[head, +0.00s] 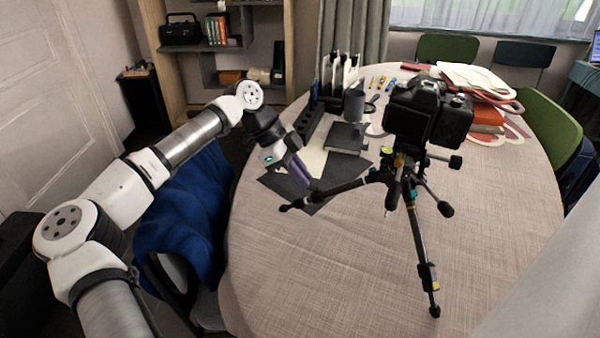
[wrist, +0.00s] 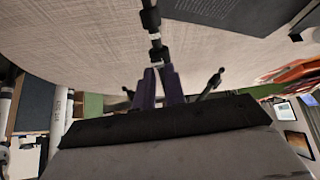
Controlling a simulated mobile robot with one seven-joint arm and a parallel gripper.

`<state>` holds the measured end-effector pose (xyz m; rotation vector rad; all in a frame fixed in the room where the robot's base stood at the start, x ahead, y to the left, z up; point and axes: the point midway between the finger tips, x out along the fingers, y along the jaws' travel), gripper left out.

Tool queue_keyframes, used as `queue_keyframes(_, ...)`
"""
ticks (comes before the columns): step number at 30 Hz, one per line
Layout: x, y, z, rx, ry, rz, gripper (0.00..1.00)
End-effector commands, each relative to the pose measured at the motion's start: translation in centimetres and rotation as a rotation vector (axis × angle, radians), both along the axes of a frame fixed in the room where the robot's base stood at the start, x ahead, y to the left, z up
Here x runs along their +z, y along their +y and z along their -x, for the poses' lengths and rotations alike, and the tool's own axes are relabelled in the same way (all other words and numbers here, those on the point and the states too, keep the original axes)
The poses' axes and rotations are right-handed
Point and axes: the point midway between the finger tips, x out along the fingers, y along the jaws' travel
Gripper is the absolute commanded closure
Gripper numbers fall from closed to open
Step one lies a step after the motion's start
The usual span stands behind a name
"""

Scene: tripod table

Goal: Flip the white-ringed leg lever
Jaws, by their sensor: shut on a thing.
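The black tripod (head: 396,190) stands on the round table with a black camera (head: 425,108) on top. Its left leg (head: 345,187) reaches toward my gripper (head: 308,180). In the wrist view, a leg with a white ring (wrist: 155,37) comes down from the top edge to between the purple fingers of my gripper (wrist: 159,72). The fingers are shut on the leg lever just past the ring. The lever itself is mostly hidden between the fingers, so its position cannot be told.
The tripod's front leg (head: 424,268) stands to the right. A dark notebook (head: 345,136), a grey cup (head: 354,104) and a black file rack (head: 312,118) lie behind my gripper. A blue-draped chair (head: 185,215) stands at left. The table's front (head: 330,290) is clear.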

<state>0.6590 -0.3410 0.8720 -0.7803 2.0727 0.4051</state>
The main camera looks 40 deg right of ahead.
Motion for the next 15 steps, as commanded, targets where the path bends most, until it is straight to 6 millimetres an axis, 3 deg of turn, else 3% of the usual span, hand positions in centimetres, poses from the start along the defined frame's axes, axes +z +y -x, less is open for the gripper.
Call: queue_keyframes(15, 0.37, -0.25, 0.28, -0.001, 0.000, 0.001, 1.00)
